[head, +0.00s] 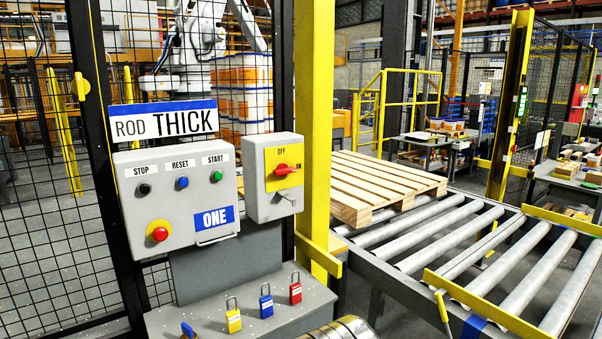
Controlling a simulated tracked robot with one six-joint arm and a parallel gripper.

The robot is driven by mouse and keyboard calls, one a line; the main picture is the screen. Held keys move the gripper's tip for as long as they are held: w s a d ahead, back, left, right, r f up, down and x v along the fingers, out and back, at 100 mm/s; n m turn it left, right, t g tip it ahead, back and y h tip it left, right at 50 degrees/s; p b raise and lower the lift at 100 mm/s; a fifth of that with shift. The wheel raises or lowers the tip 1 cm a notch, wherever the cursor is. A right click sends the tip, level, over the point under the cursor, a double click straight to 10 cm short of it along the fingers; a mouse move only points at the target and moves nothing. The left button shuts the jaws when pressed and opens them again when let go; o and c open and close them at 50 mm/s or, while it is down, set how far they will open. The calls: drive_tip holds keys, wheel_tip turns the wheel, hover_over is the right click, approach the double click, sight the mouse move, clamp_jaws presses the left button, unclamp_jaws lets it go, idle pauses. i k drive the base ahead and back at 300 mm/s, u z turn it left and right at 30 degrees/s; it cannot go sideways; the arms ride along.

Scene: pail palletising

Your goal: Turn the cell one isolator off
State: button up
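The cell one isolator (259,205) is a grey box to the right of the control box labelled ONE. Its yellow plate is marked OFF at the top and ON at the right. The red rotary handle (283,170) lies roughly horizontal, towards the ON mark. A small metal fitting sticks out below the plate. The control box (185,215) has STOP, RESET and START buttons, a red emergency stop (159,233) on a yellow base, and a blue ONE label. My gripper is not in view.
Yellow, blue and red padlocks (295,289) stand on the grey ledge (255,318) below. A yellow post (314,110) rises beside the isolator. Right of it, a wooden pallet (385,185) rests on a roller conveyor (490,245). A mesh fence and a white robot arm (200,45) are behind.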

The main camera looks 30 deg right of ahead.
sight(282, 169)
drive_tip(key=u, duration=0.05)
drive_tip(key=i, duration=1)
drive_tip(key=z, duration=0.05)
